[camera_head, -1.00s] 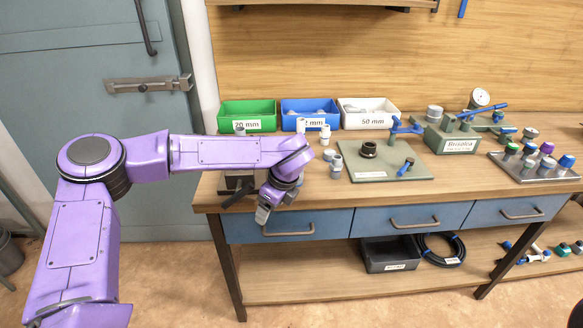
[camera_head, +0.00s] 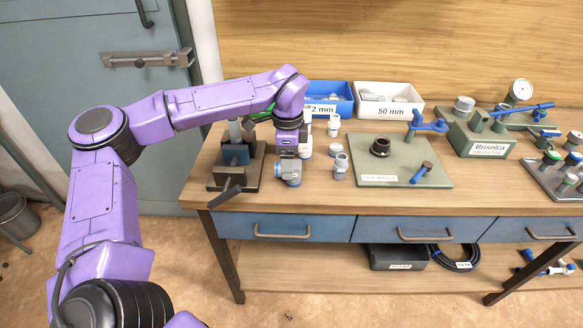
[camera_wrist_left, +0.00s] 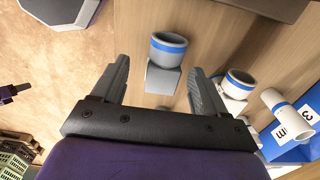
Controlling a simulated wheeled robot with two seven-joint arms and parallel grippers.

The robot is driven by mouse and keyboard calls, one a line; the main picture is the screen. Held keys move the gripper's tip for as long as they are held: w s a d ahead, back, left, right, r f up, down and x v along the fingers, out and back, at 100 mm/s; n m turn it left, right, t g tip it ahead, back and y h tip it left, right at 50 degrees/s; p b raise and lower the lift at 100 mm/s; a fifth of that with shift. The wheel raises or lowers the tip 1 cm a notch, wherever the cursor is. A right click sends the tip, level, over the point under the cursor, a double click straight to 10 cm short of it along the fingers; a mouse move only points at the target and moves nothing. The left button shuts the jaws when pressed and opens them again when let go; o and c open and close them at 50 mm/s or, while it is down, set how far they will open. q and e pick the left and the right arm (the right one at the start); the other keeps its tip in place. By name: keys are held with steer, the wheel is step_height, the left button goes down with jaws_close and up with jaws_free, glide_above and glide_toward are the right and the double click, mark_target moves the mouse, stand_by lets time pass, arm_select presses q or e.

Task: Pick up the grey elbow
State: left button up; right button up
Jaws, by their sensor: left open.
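The grey elbow (camera_wrist_left: 163,78) shows in the left wrist view as a light grey body with a round socket and a blue band. It stands on the wooden bench top, beyond and between the two open fingers of my left gripper (camera_wrist_left: 162,88). Nothing is held in the jaws. In the head view my left gripper (camera_head: 289,168) points down near the bench's front edge, and I cannot clearly separate the elbow from the fingers there. My right gripper is not in view.
A grey fitting (camera_head: 340,168) and a white fitting (camera_head: 333,126) stand close right of my gripper. A dark-based clamp (camera_head: 232,178) is just left of it. The green-grey plate (camera_head: 437,170) lies further right; the blue bin (camera_head: 328,109) is behind.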

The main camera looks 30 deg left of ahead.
arm_select(q)
steer(key=f, duration=0.2)
steer(key=f+p, duration=0.1)
steer(key=f, duration=0.2)
steer(key=shift+w+f+p, duration=0.25)
steer(key=shift+f+p, duration=0.05)
steer(key=c, duration=1)
steer(key=shift+c, duration=0.2)
steer(key=shift+r, duration=0.15)
